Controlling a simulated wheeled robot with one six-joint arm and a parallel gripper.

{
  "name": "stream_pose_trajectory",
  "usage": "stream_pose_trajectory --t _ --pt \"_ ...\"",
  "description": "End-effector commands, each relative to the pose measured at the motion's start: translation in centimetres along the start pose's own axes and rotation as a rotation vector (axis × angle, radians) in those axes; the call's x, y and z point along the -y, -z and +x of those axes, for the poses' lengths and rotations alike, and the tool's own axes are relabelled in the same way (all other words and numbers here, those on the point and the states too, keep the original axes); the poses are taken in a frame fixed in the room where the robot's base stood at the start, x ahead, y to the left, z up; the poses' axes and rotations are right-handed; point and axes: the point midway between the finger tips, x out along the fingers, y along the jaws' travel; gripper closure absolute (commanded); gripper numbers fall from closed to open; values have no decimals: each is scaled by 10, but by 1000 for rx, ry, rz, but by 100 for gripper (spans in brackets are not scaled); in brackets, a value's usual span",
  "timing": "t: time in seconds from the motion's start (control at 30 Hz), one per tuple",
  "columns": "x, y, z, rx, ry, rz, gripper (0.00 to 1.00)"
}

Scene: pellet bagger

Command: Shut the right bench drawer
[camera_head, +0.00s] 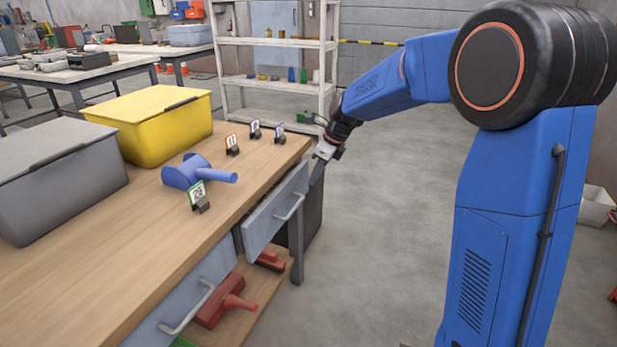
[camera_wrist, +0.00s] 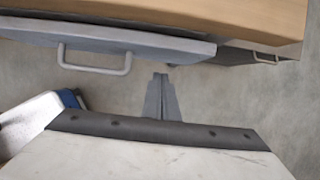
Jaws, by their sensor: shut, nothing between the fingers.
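The right bench drawer (camera_head: 274,212) has a grey front with a bar handle and stands out from under the wooden bench top at its far end. The wrist view shows a grey drawer front (camera_wrist: 185,46) with a bar handle across the upper left. My gripper (camera_head: 322,154) is at the far upper corner of the drawer front in the head view. In the wrist view the closed fingers (camera_wrist: 161,78) point toward the drawer front, right of its handle. A narrow gap seems to show there; contact cannot be told. The fingers hold nothing.
A nearer grey drawer (camera_head: 190,300) looks about flush with the bench edge. The bench top (camera_head: 130,235) carries a yellow bin (camera_head: 160,135), a grey bin (camera_head: 55,190), a blue scoop (camera_head: 190,173) and number tags. Red items lie on the lower shelf. The floor (camera_head: 385,240) right of the bench is clear.

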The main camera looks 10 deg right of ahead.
Motion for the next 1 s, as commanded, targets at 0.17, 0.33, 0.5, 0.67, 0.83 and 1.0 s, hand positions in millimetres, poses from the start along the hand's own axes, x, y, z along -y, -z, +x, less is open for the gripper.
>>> stream_pose_trajectory --t 0.17,0.33,0.5,0.67,0.83,1.0 --pt "7 9 -28 2 3 -1 100" --pt "7 9 -61 1 3 -2 100" --pt "7 9 -87 2 2 -1 100" --pt "6 10 -99 0 0 -1 100" --pt "2 18 -90 18 -55 -6 100" --pt "-15 42 -51 137 -240 -29 100"
